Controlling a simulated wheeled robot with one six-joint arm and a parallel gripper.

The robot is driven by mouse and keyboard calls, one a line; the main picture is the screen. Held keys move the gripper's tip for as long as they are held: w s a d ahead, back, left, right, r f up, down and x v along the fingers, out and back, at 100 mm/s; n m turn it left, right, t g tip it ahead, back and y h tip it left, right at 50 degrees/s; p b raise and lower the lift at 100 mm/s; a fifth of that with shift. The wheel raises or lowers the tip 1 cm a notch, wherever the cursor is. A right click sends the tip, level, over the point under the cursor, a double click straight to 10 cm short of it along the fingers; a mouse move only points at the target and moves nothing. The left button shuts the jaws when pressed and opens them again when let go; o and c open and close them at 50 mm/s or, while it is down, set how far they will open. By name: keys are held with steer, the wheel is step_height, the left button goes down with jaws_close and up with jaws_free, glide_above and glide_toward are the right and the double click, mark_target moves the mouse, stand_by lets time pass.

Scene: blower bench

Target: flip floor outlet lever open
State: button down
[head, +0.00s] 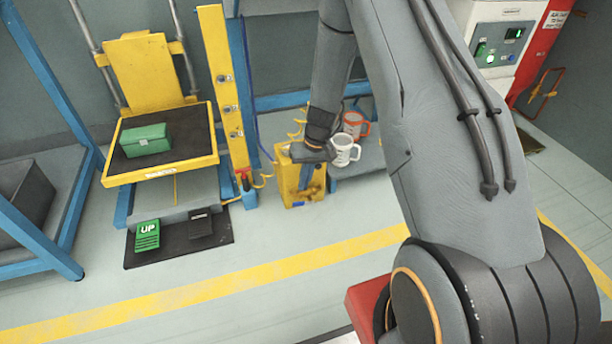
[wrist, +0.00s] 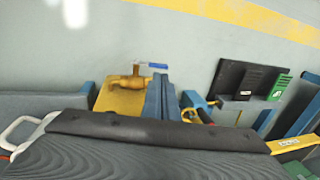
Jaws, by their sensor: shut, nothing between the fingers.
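A brass outlet valve (wrist: 130,80) sits on the yellow block in the wrist view. Its blue lever (wrist: 158,65) sticks out to the right, lying roughly across the picture. My gripper (head: 308,153) is shut and empty, just above the top of this block. My gripper's dark grey body fills the bottom of the wrist view and hides the block's near part. Contact with the block cannot be told.
A yellow and blue post (head: 228,95) rises to the left. Farther left is a lift table with a green box (head: 146,140) and floor pedals (head: 147,234). The floor in front is clear.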

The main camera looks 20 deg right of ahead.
mark_target(298, 203)
steer(key=b+x, duration=0.3)
steer(key=x, duration=0.3)
steer(key=shift+f, duration=0.25)
steer(key=shift+a, duration=0.1)
